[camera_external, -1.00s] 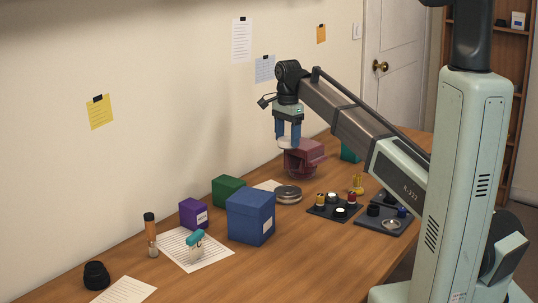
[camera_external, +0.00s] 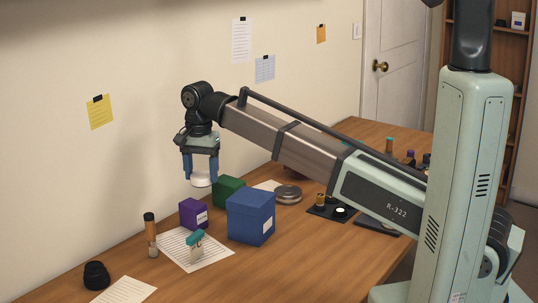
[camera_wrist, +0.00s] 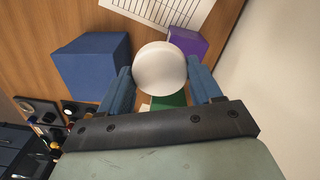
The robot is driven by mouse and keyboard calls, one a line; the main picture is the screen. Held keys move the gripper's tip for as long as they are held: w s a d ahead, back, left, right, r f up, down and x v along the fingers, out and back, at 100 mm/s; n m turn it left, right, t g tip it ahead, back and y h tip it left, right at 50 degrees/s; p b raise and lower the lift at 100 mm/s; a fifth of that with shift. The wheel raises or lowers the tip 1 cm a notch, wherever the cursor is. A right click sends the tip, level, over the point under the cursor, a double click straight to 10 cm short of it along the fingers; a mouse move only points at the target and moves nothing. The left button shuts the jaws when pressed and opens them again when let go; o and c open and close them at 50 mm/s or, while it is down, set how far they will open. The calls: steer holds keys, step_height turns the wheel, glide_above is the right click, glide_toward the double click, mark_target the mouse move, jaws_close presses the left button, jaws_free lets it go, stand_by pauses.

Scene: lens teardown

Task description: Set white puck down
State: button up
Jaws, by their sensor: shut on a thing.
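The white puck (camera_external: 201,179) is held between the blue fingers of my gripper (camera_external: 201,168). In the wrist view the round white puck (camera_wrist: 159,69) sits between the fingertips of my gripper (camera_wrist: 160,80). It partly covers the green box (camera_wrist: 168,101) there.
A blue box (camera_external: 251,217) stands in front of the green box. A round metal piece (camera_external: 288,193) and a dark tray (camera_external: 325,213) lie to the right. Bare wood shows in front.

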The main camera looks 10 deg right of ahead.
steer(key=s+a+n, duration=0.2)
steer(key=s+a, duration=0.3)
steer(key=s, duration=0.5)
steer(key=s+a+n, duration=0.3)
steer(key=s+a, duration=0.3)
steer(key=s, duration=0.4)
glide_toward(167, 278)
steer(key=shift+f, duration=2.9)
steer(key=shift+s+f, duration=0.1)
steer(key=o, duration=1)
steer(key=shift+o, duration=0.2)
step_height(167, 278, up, 12)
